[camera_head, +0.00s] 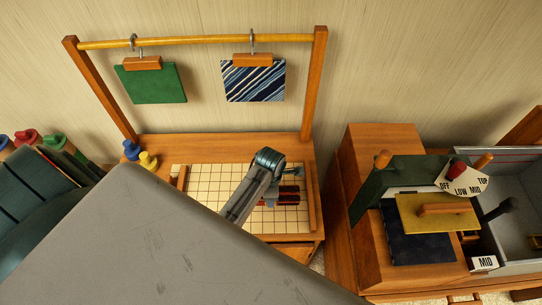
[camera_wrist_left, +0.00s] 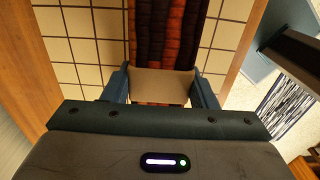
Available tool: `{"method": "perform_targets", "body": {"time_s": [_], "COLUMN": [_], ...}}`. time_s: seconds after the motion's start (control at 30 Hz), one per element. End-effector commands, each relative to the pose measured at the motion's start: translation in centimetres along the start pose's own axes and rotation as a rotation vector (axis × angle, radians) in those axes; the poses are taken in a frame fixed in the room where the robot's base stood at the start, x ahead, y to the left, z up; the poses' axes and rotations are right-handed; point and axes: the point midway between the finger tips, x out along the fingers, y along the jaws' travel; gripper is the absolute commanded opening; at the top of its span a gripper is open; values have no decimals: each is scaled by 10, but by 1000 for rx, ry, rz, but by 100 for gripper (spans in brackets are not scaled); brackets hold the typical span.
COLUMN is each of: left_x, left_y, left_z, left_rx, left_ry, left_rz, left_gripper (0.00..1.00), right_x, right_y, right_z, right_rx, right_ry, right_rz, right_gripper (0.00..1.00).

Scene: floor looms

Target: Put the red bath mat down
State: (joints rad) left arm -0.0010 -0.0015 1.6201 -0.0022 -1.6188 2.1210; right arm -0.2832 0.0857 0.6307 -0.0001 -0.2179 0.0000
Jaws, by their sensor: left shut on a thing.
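The red bath mat (camera_wrist_left: 165,35) shows in the left wrist view as dark red and near-black ribbed rows, with a tan band (camera_wrist_left: 162,85) at its near end. My left gripper (camera_wrist_left: 163,88) is shut on that tan end; the mat extends beyond the fingers over cream tiles. In the head view my left gripper (camera_head: 287,187) is over the right part of the tiled board (camera_head: 205,178). Only small red and dark parts of the mat show there, mostly hidden by my arm. I cannot tell whether the mat touches the tiles. My right gripper is not in view.
A wooden rack stands behind the board, with a green cloth (camera_head: 155,84) and a striped cloth (camera_head: 255,82) hanging from it. Blue and yellow pegs (camera_head: 149,161) stand at the board's left. A wooden unit with a dial (camera_head: 462,180) stands to the right. Wooden strips edge the tiles.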

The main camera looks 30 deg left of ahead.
Motion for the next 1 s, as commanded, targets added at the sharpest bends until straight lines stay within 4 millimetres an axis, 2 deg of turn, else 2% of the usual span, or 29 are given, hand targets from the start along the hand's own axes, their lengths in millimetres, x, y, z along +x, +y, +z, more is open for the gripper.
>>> {"method": "perform_targets", "body": {"time_s": [0.07,0.2,0.4,0.73,0.77,0.8,0.87,1.0], "left_x": [2,18,34,38,38,38,38,38], "left_y": [1,0,1,1,1,1,1,1], "left_z": [2,2,2,2,2,2,2,2], "left_rx": [0,0,0,0,0,0,0,0], "left_ry": [0,2,0,-1,0,0,0,0], "left_rz": [-2,-3,0,0,0,0,0,0], "left_gripper": [19,19,19,19,56,64,74,74], "right_x": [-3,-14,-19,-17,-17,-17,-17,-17], "right_y": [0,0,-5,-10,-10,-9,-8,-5], "right_z": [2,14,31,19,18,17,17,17], "right_rx": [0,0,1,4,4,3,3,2], "right_ry": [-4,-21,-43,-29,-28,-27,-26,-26], "right_rz": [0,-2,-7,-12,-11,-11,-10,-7], "right_gripper": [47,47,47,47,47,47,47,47]}}
